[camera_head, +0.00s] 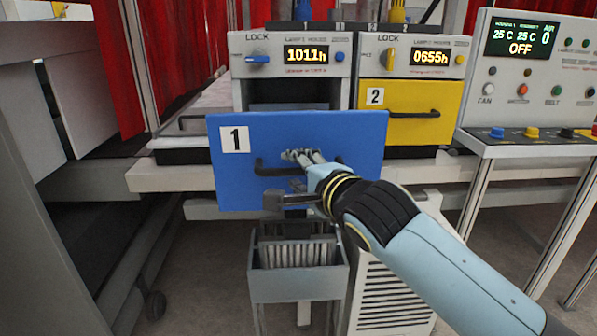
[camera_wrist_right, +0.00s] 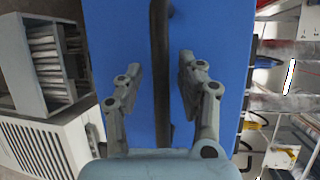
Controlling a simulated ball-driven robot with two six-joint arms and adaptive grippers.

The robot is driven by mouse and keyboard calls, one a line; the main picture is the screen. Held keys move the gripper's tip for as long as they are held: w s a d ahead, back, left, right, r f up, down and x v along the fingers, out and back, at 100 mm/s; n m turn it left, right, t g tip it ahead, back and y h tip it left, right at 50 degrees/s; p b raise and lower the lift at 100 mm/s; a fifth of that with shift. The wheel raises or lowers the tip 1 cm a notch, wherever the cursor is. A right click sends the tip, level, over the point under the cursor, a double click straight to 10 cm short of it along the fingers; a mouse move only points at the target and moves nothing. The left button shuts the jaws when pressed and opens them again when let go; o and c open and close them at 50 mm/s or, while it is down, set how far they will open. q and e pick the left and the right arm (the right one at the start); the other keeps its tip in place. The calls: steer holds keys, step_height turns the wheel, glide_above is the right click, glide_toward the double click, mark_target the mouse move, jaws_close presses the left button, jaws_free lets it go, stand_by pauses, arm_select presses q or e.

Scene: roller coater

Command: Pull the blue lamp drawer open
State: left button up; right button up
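The blue lamp drawer (camera_head: 225,185), marked 1, stands forward of its housing, with the opening showing above its front. Its black handle (camera_head: 267,170) is a horizontal bar across the front. My right gripper (camera_head: 298,176) is at the handle. In the right wrist view, the handle (camera_wrist_right: 160,60) runs between the two fingers of the right gripper (camera_wrist_right: 160,85), over the blue front (camera_wrist_right: 225,50). The fingers are apart, with a visible gap on each side of the bar. My left gripper is not in view.
A yellow drawer (camera_head: 430,128), marked 2, sits flush to the right. A blue lock knob (camera_head: 258,59) is above the blue drawer. A grey rack bin (camera_head: 298,285) stands below. A control panel (camera_head: 530,80) is at the right.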

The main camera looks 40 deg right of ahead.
steer(key=v, duration=1.2)
